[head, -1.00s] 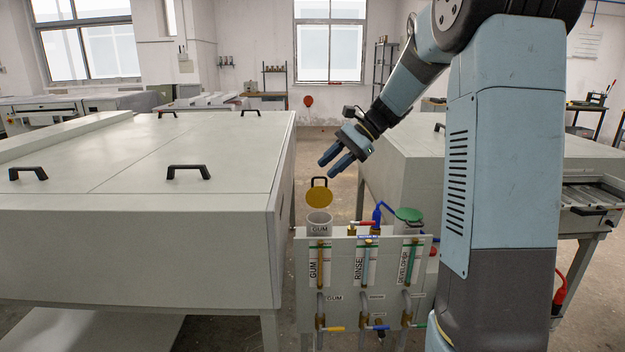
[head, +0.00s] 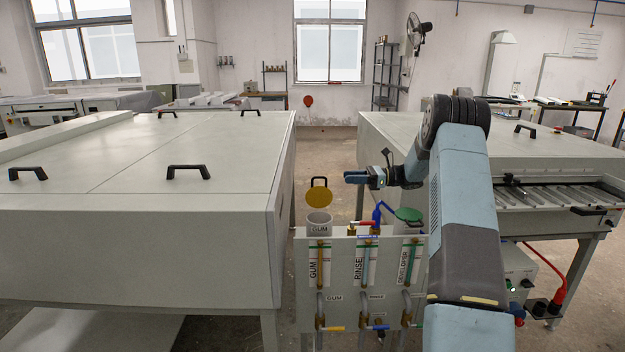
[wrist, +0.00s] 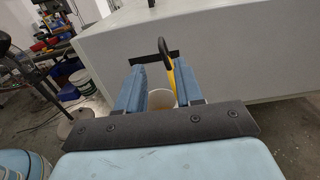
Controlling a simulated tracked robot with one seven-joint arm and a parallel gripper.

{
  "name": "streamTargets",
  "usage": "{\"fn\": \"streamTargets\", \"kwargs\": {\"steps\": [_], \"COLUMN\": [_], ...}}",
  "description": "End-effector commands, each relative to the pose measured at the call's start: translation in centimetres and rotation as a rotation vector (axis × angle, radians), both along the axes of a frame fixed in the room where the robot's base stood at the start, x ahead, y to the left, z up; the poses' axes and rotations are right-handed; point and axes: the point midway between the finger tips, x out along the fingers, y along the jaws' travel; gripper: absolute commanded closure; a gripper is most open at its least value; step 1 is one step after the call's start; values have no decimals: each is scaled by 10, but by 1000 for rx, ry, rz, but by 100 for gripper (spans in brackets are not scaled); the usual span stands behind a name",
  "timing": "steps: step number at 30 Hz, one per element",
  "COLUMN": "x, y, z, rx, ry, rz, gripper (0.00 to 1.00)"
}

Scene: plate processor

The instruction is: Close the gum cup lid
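The gum cup (head: 319,228) is a light cup labelled GUM at the left end of the panel. Its yellow lid (head: 319,198) stands raised above the cup's far side, with a black loop handle (head: 319,181) at its top. My gripper (head: 347,177) is to the right of the handle at about its height, pointing left, and appears apart from it. In the wrist view, my two blue fingers (wrist: 160,88) are spread with nothing held. Between them show the cup's open mouth (wrist: 161,98), part of the lid and the black handle (wrist: 164,52). The right finger hides much of the lid.
A large grey machine (head: 150,250) stands left of the panel, another (head: 400,140) behind right. The green developer lid (head: 408,214) and a blue rinse fitting (head: 377,214) are close below my gripper. Valves line the panel front (head: 340,265). Floor shows between the machines.

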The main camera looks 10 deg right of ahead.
Motion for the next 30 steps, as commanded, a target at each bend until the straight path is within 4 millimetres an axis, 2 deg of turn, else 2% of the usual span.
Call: {"fn": "streamTargets", "kwargs": {"steps": [3,7,24,30], "x": [3,5,23,27], "y": [1,13,107,126], "z": [-2,-2,-2,-2], "rx": [14,13,11,12], "ry": [3,5,4,4], "rz": [-4,-3,-3,-4], "gripper": [64,64,64,64]}}
